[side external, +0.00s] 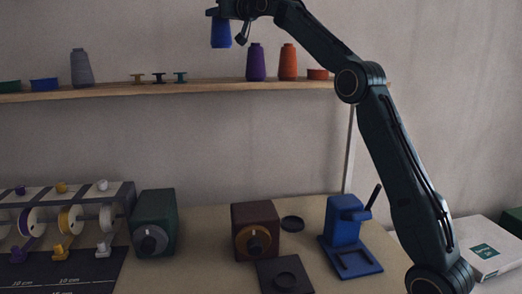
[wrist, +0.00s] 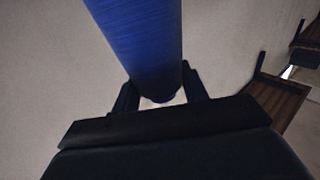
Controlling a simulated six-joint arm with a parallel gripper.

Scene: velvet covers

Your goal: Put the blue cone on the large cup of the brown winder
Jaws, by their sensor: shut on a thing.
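The blue cone (side external: 221,34) hangs upright under my gripper (side external: 224,14), which is shut on it near its top. It is in the air above the shelf, left of the purple cone. In the wrist view the blue cone (wrist: 138,42) sits between the two dark fingers (wrist: 160,97). The brown winder (side external: 256,217) is a box with a round brass-ringed dial on the table, far below my gripper.
The wooden shelf (side external: 200,90) holds a grey cone (side external: 82,68), a purple cone (side external: 256,62), an orange cone (side external: 288,62) and small spools. A green winder (side external: 154,221) stands left and a blue device (side external: 345,228) right.

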